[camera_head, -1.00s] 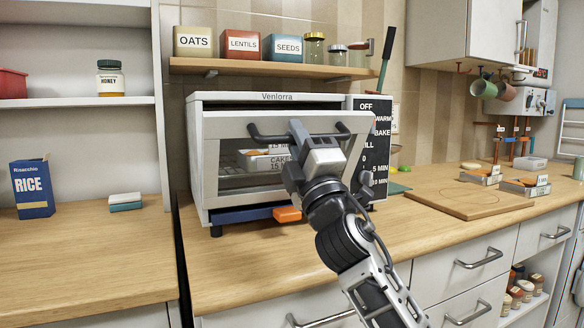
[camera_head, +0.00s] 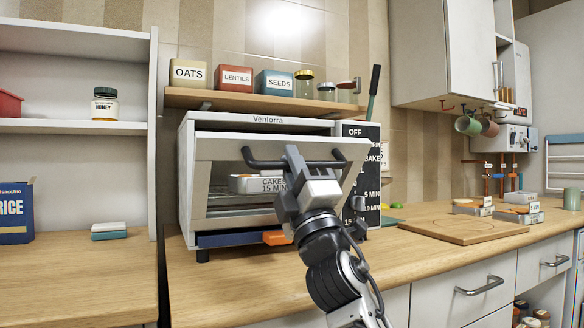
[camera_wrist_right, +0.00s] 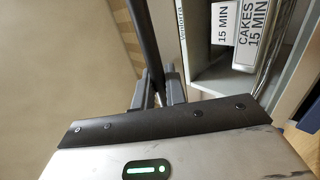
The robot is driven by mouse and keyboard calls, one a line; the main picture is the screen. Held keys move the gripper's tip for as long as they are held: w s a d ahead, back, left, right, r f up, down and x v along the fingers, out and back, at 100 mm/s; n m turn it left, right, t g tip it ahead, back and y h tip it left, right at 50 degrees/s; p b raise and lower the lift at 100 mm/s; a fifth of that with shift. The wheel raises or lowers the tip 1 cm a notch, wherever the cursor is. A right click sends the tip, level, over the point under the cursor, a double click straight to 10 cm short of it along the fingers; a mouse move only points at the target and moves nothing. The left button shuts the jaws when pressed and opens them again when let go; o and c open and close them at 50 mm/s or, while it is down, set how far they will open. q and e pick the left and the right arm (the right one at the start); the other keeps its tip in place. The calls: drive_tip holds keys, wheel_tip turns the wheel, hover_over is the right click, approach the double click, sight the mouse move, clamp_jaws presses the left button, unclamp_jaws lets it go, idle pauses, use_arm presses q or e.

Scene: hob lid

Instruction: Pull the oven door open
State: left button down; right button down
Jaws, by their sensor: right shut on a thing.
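The white toaster oven (camera_head: 187,170) stands on the wooden counter. Its door (camera_head: 222,160) is tilted partly open, with a gap along the top. My right gripper (camera_head: 294,158) is shut on the dark bar handle (camera_head: 262,165) near the middle of the door's top edge. In the right wrist view, the gripper fingers (camera_wrist_right: 158,92) close around the dark handle bar (camera_wrist_right: 143,40). Labelled boxes reading "CAKES 15 MIN" (camera_head: 258,184) show through the door glass and also in the wrist view (camera_wrist_right: 250,32). My left gripper is not in view.
A blue tray (camera_head: 235,239) with an orange tab (camera_head: 277,237) sits under the oven door. A black settings board (camera_head: 368,190) stands right of the oven. A shelf with tins (camera_head: 238,79) hangs above. The counter (camera_head: 225,285) in front is clear.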

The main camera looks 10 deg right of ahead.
drive_tip(key=c, duration=1.5)
unclamp_jaws()
drive_tip(key=shift+f, duration=0.1)
